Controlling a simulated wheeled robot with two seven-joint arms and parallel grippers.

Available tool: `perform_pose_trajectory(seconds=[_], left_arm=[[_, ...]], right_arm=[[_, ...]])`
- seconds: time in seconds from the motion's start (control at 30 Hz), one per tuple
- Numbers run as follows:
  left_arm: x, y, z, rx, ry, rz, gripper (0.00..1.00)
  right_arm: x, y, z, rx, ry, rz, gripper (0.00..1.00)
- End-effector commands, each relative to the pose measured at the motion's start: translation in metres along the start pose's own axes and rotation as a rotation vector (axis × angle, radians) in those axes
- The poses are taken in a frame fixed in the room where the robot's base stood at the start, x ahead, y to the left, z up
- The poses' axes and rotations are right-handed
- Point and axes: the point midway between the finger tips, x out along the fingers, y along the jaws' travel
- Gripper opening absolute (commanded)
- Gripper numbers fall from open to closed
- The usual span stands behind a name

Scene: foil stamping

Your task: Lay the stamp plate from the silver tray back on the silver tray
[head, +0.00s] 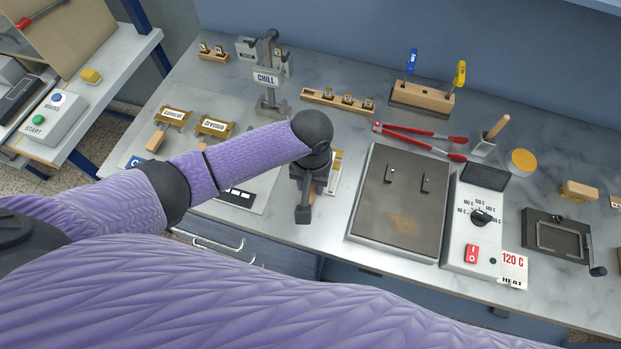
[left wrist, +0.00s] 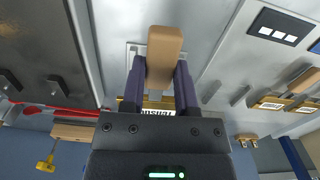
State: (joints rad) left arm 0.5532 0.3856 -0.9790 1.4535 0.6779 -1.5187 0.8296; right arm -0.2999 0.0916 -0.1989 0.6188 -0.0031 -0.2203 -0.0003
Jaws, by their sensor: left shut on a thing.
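My left gripper (head: 304,212) is shut on the wooden handle (left wrist: 164,48) of a stamp plate, seen between the fingers in the left wrist view. The plate's lettered brass part (left wrist: 155,111) shows beyond the fingers; its lettering is not clearly readable. In the head view the gripper mostly hides this plate. It is over a small pale pad between the silver tray and the hot plate; contact with the pad cannot be told. The silver tray (head: 190,148) lies left of the gripper, partly behind my arm. Two other brass stamp plates (head: 172,117) (head: 213,127) lie on it. My right gripper is not seen.
The hot plate (head: 398,220) with its control box (head: 470,235) stands right of the gripper. The CHILL stand (head: 268,90) rises behind the tray. A wooden rack (head: 338,104) and red-handled tongs (head: 415,136) lie behind. The tray's bare front part has a dark label strip.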

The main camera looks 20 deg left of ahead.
Motion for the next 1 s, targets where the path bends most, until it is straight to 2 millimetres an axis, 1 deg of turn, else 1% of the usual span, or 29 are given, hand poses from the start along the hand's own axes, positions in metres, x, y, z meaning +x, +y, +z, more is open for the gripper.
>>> perform_pose_trajectory(seconds=[0.2,0.5,0.7,1.0], left_arm=[[0.026,0.000,-0.001,0.000,0.001,0.000,0.00],[0.057,0.000,-0.002,0.000,0.000,-0.001,0.00],[0.067,0.000,-0.002,0.000,0.001,0.001,0.00],[0.069,0.000,-0.003,0.000,0.002,0.000,0.00]], right_arm=[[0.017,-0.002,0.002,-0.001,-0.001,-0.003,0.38],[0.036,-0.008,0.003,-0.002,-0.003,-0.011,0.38],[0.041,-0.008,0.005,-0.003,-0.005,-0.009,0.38],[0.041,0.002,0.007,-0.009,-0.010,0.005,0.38]])
